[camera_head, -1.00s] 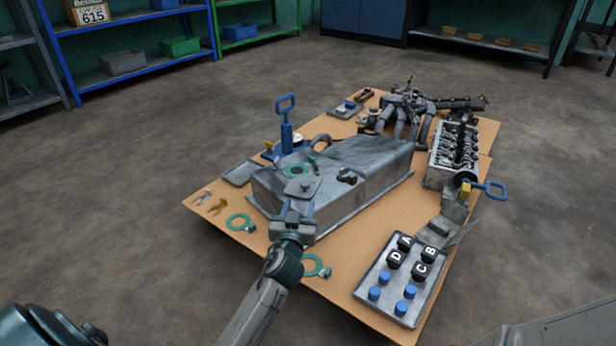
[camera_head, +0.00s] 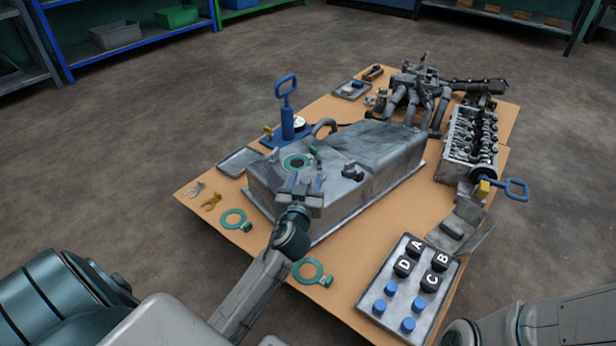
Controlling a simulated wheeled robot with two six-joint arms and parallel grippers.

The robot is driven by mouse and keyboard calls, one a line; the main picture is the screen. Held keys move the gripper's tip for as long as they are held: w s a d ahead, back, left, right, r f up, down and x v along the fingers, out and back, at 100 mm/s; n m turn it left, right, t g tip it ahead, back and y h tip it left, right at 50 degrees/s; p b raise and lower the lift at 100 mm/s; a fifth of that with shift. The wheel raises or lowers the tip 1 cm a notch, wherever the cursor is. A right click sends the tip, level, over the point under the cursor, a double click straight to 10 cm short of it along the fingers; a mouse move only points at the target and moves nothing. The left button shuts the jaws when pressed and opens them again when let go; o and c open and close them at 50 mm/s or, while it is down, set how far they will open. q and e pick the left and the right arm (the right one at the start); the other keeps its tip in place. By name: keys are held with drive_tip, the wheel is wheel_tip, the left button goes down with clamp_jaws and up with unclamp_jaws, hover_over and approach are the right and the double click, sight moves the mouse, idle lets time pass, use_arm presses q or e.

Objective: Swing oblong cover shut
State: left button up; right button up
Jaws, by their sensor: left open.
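A grey metal tank (camera_head: 375,154) lies on the tan board. On its top, near the left end, is an opening with a green ring (camera_head: 290,161) around it. My left gripper (camera_head: 304,182) is over the near left part of the tank top, just on the near side of the ring. It is open, with its two fingers pointing away from me. The oblong cover is mostly hidden by the gripper, so I cannot tell its exact angle or whether the fingers touch it. My right gripper is out of view.
A blue-handled pump (camera_head: 288,122) stands behind the tank's left end. A small black fitting (camera_head: 352,171) sits on the tank top. A tray (camera_head: 385,317) with lettered black caps and blue caps lies front right. An engine head (camera_head: 468,145) stands at the right.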

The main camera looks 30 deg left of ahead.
use_arm(q)
clamp_jaws()
drive_tip(key=shift+h, duration=0.3)
